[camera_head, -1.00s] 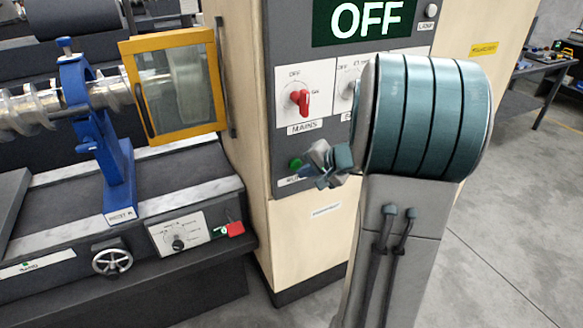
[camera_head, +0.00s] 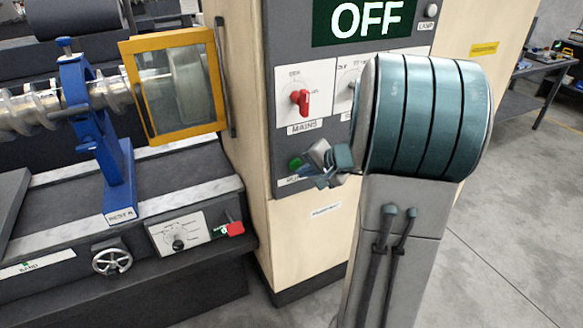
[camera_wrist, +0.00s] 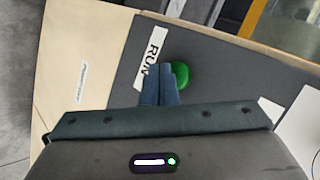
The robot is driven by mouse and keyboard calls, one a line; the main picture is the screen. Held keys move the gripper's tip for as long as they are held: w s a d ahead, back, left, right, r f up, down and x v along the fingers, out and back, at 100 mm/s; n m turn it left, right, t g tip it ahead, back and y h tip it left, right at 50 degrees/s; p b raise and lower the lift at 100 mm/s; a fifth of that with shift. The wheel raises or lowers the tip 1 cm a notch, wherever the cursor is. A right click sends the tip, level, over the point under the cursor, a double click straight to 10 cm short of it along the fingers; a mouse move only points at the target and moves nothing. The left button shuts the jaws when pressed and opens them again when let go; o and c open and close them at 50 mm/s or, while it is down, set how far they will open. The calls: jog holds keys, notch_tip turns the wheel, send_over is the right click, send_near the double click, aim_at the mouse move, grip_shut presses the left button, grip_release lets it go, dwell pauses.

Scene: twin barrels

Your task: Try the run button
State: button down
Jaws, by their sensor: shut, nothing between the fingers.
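The green run button (camera_head: 295,163) is on the grey front of the control cabinet, below the mains switch. It also shows in the wrist view (camera_wrist: 182,76), beside a white label (camera_wrist: 151,57) reading RUN. My gripper (camera_head: 308,175) is shut and empty, just right of and below the button in the head view. In the wrist view its blue fingertips (camera_wrist: 166,70) overlap the button's left edge. I cannot tell whether they touch it. In the head view the gripper covers part of the label below the button. The display (camera_head: 366,20) reads OFF.
The red mains knob (camera_head: 300,98) and another switch (camera_head: 350,86) sit above the button, close to my arm. A lamp (camera_head: 431,10) is at the upper right. On the left stands a machine with a yellow-framed guard (camera_head: 178,84) and a blue rest (camera_head: 107,140).

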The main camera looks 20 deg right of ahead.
jog(key=shift+w+f, duration=0.1)
jog(key=shift+w, duration=0.05)
jog(key=shift+w, duration=0.3)
jog(key=shift+w+b, duration=0.5)
dwell(0.6)
jog(key=shift+s, duration=0.15)
jog(key=shift+s+b, duration=0.5)
jog(key=shift+s, duration=0.3)
jog(key=shift+s, duration=0.1)
jog(key=s+b, duration=0.2)
jog(key=s, duration=0.2)
jog(key=shift+s+d, duration=0.1)
jog(key=shift+s, duration=0.3)
